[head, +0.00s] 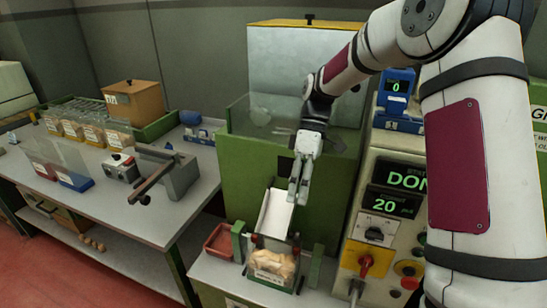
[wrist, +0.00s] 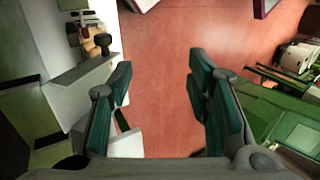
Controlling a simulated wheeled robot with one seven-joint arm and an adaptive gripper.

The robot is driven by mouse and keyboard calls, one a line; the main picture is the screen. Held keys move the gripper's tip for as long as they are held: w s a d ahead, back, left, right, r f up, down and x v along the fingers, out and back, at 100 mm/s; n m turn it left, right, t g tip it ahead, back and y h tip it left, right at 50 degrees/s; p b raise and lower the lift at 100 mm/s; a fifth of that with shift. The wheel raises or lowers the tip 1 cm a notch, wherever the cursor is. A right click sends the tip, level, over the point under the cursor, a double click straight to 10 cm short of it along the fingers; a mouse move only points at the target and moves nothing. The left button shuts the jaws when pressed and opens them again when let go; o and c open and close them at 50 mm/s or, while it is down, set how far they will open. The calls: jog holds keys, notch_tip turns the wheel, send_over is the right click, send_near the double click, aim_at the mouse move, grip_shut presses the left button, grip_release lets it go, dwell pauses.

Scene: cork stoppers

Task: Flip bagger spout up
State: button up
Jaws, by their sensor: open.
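The bagger spout is a white sloping chute (head: 275,213) on the front of the green machine (head: 245,160). Its lower end points down toward a clear-fronted bin (head: 270,278) holding a tan bag of corks (head: 272,262). My gripper (head: 297,194) hangs just above and to the right of the spout's upper part, fingers pointing down. Whether it touches the spout cannot be told. In the wrist view my gripper (wrist: 160,78) is open, with red floor showing between the fingers. A white panel shows low at the left finger; whether it is the spout is unclear.
A control panel (head: 385,170) with a red knob and a "20" display stands close on the right. A red tray (head: 220,241) sits left of the bin. A workbench (head: 120,205) with a grey lever fixture (head: 168,172) lies further left.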

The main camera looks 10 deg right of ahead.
jog(key=s+r+m+t+h, duration=0.1)
jog(key=s+r+m+t, duration=0.4)
jog(key=s, duration=0.6)
jog(key=s+r+m+t+h, duration=0.2)
jog(key=s+r+m+t, duration=0.3)
jog(key=s+r, duration=0.4)
jog(key=shift+s+d+r+m+h, duration=0.3)
jog(key=shift+s+r, duration=0.1)
jog(key=shift+s, duration=0.55)
jog(key=shift+s+f+m, duration=0.1)
jog(key=shift+s+m, duration=0.2)
jog(key=shift+s, duration=0.1)
jog(key=m+g+b, duration=0.1)
jog(key=m+g, duration=0.4)
jog(key=m, duration=2)
send_over(297, 232)
notch_tip(297, 232, down, 17)
notch_tip(297, 232, down, 14)
jog(key=shift+r+b, duration=0.25)
jog(key=shift+b, duration=0.1)
